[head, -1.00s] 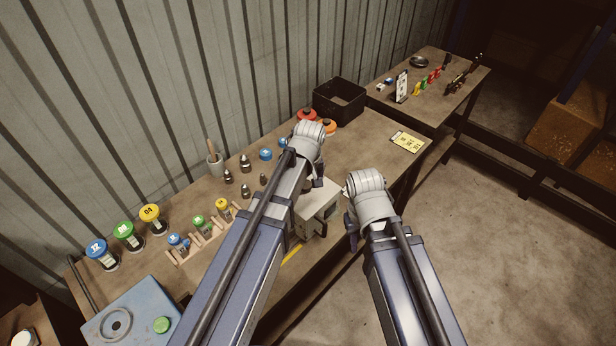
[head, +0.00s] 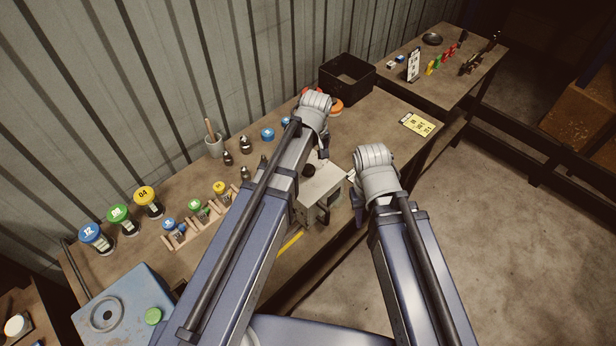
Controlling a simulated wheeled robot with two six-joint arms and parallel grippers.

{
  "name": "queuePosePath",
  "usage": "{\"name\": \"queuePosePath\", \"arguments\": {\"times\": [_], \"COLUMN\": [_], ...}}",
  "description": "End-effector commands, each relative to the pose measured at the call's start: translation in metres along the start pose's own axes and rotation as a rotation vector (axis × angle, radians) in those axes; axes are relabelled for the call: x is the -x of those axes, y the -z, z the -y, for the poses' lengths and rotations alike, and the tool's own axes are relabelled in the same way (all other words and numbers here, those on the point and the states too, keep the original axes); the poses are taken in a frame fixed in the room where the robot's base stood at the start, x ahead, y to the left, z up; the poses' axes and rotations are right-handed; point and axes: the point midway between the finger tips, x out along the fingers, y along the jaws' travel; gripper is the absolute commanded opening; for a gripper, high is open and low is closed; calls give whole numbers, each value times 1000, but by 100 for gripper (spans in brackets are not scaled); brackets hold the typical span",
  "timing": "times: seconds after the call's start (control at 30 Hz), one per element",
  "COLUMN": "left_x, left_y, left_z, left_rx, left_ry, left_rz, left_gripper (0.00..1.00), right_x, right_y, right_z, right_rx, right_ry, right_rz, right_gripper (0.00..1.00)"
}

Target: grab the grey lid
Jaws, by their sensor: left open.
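I cannot make out a grey lid for sure; my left arm covers part of the bench. A pale grey box (head: 322,183) with a black knob on top stands near the bench's front edge, partly hidden by my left arm. My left gripper (head: 323,148) is open and points down over the bench behind this box, mostly hidden under its wrist. My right gripper (head: 356,204) hangs at the front edge, right of the box. Its fingers are mostly hidden, so its opening cannot be told.
Orange (head: 336,106) and blue (head: 267,134) round caps lie on the bench. A black bin (head: 347,78) stands behind. Jars with blue (head: 90,232), green (head: 118,213) and yellow lids stand left. A yellow card (head: 418,124) lies on clear bench at right.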

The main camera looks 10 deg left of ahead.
Motion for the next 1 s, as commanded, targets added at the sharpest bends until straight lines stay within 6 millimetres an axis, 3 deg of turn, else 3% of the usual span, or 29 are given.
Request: {"name": "queuePosePath", "arguments": {"times": [0.23, 0.6, 0.87, 1.0], "left_x": [-9, -51, -51, -50], "left_y": [-1, -2, -2, -2], "left_z": [1, 2, 3, 3], "left_rx": [0, 0, 0, 0], "left_ry": [0, 0, 0, 0], "left_rz": [0, 0, 0, 0], "left_gripper": [91, 91, 91, 79], "right_x": [-9, -51, -50, -50], "right_y": [0, 3, 3, 3], "right_z": [1, 5, 4, 4], "right_rx": [-1, 1, 2, 2], "right_ry": [0, -1, -1, -1], "right_rz": [0, -1, -1, -1], "right_gripper": [32, 32, 32, 32]}}
